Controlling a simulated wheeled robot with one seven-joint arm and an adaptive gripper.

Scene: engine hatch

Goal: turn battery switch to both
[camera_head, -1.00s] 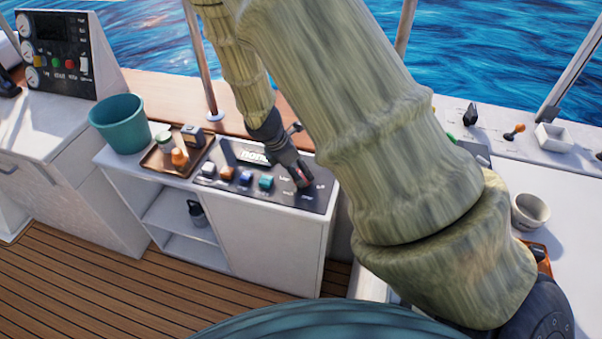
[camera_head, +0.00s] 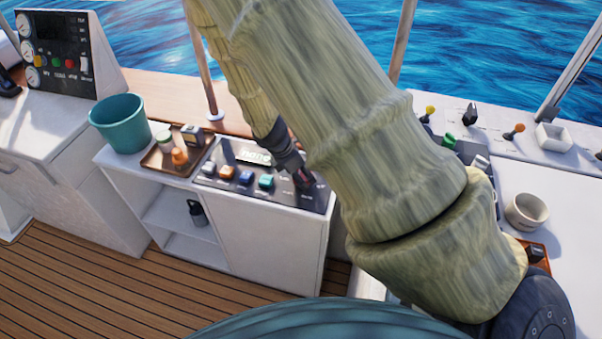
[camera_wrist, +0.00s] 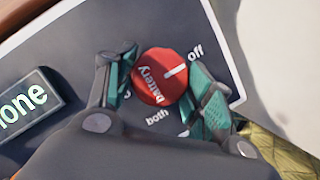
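The battery switch is a round red knob (camera_wrist: 160,76) marked "battery" on a dark panel. In the wrist view its white mark points roughly toward the "off" label (camera_wrist: 195,52). The "both" label (camera_wrist: 157,117) is below the knob; another label beside it is mostly hidden by a finger. My gripper (camera_wrist: 165,85) has one teal-padded finger on each side of the knob, very close to it. I cannot tell whether both pads press on it. In the head view my gripper (camera_head: 303,182) is at the right end of the panel (camera_head: 215,172), hiding most of the switch.
A display (camera_wrist: 27,108) with partly cut-off lettering lies left of the knob. Several coloured switches, including a teal one (camera_head: 266,181), line the panel. A brown tray (camera_head: 152,165) and a teal bucket (camera_head: 121,123) stand to its left. A cup (camera_head: 526,211) is at the right.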

